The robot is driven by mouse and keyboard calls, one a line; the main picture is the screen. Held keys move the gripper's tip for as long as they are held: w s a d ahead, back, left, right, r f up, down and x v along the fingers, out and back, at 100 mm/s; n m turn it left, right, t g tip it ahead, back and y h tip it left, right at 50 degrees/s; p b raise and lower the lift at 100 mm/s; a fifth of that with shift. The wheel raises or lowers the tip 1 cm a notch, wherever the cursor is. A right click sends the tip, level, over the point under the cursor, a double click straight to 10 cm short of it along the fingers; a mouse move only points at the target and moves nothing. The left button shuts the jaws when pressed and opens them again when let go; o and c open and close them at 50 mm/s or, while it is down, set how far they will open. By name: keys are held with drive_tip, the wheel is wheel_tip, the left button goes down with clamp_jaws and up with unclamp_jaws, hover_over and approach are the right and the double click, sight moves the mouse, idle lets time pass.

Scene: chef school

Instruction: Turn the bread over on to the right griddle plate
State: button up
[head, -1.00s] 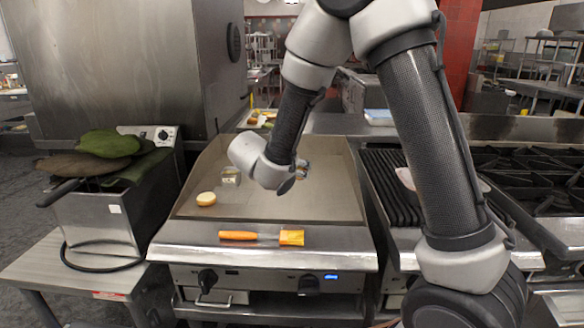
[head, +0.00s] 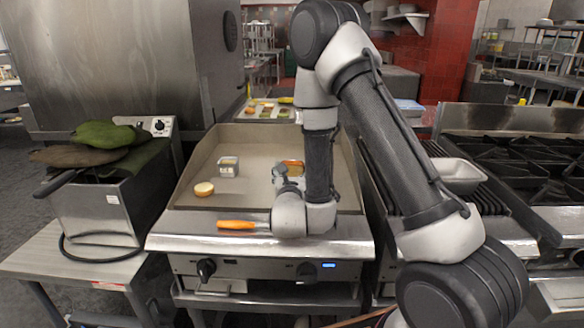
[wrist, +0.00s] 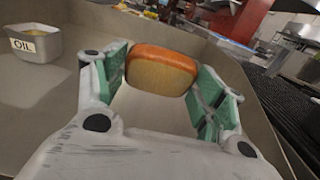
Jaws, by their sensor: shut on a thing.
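The bread (wrist: 162,72) has an orange-brown crust on top and a paler face toward me in the wrist view. My gripper (wrist: 160,82) is shut on it, with a green-padded finger at each side. In the head view the bread (head: 293,167) is over the right part of the flat griddle plate (head: 255,145), just beyond my gripper (head: 284,174). I cannot tell whether its underside touches the plate. A small round bun piece (head: 204,189), pale on top, lies at the plate's left front.
An oil container (head: 228,167) stands on the plate left of my gripper. An orange-handled brush (head: 237,225) lies on the front ledge, its head hidden by my arm. A ribbed grill (head: 490,200) with a metal pan (head: 458,174) is to the right.

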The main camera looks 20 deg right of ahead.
drive_tip(key=o, duration=0.9)
drive_tip(key=shift+f, duration=0.1)
idle(0.3)
